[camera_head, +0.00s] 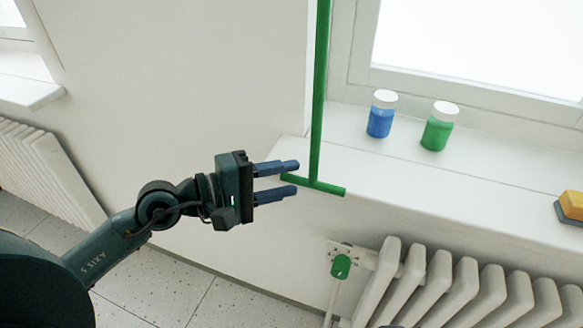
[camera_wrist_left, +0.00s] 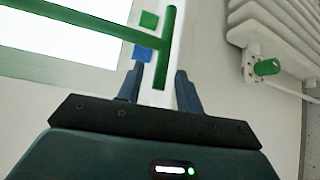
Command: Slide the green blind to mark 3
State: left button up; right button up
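The green blind shows as a thin vertical green rod (camera_head: 320,90) with a short green crossbar (camera_head: 330,188) at its lower end, like a T. It hangs in front of the window sill. My left gripper (camera_head: 296,177) is open, with its two blue fingers at the left end of the crossbar. In the left wrist view the crossbar (camera_wrist_left: 168,40) points in between the open fingers (camera_wrist_left: 160,75), with a gap on both sides. The blind's upper part and the numbered marks are out of view. My right gripper is not in view.
A blue paint jar (camera_head: 381,115) and a green paint jar (camera_head: 439,127) stand on the white sill (camera_head: 450,185), right of the rod. A yellow sponge-like block (camera_head: 572,204) is at the right edge. A white radiator (camera_head: 450,290) with a green valve knob (camera_head: 341,266) is below.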

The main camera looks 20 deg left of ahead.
pick_arm(q)
jog(key=shift+x, duration=0.95)
grip_shut()
